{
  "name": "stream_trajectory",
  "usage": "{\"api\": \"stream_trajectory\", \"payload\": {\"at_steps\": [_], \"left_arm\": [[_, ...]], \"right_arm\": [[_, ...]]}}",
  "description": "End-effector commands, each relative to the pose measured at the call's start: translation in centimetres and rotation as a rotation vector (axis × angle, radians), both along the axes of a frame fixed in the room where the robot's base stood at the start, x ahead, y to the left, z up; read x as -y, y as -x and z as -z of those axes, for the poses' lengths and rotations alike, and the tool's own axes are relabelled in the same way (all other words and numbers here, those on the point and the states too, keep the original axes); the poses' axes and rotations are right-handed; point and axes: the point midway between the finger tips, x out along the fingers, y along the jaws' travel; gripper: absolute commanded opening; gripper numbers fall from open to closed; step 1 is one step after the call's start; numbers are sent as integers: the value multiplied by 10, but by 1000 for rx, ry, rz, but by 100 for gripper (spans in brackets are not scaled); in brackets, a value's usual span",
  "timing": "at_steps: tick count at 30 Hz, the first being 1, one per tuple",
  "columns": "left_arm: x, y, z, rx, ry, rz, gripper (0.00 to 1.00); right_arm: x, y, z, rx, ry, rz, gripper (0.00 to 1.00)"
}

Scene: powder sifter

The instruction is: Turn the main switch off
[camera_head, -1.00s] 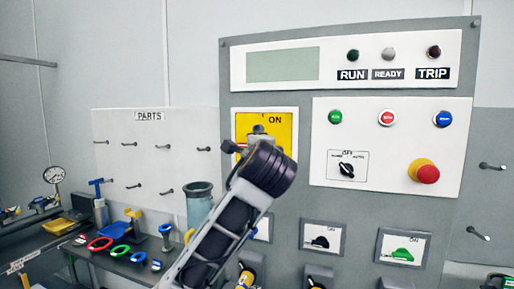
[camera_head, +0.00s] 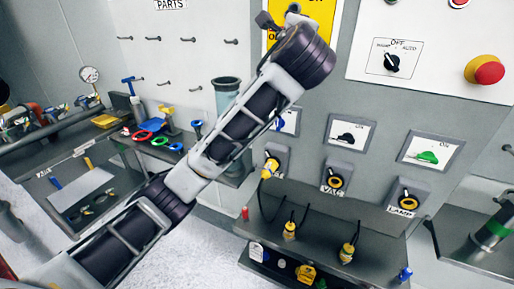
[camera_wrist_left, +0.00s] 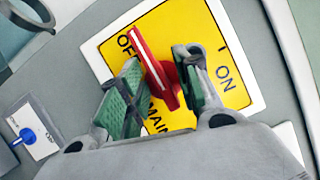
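The main switch's yellow plate (camera_wrist_left: 206,38) has OFF, ON and MAIN lettering; in the head view the plate (camera_head: 313,12) is partly hidden by my arm. Its red handle (camera_wrist_left: 155,68) slants across the plate in the wrist view, with its upper end beside OFF. My left gripper (camera_wrist_left: 166,85) has one green-padded finger on each side of the handle. A gap shows beside the handle, and firm contact cannot be made out. In the head view the left gripper (camera_head: 280,20) is at the switch, its fingers mostly hidden. My right gripper is not in view.
A red emergency button (camera_head: 489,69) and a selector knob (camera_head: 392,62) are right of the switch. Plugs and sockets sit below, above a grey shelf (camera_head: 340,212). A workbench (camera_head: 70,150) with tools stands left.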

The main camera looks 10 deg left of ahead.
Motion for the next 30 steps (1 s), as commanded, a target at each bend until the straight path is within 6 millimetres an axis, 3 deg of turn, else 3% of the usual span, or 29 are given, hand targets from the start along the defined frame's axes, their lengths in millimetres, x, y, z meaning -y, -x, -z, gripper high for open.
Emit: {"api": "stream_trajectory", "payload": {"at_steps": [30], "left_arm": [[0,1,-2,195,-591,-2,33]], "right_arm": [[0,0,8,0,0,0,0]]}}
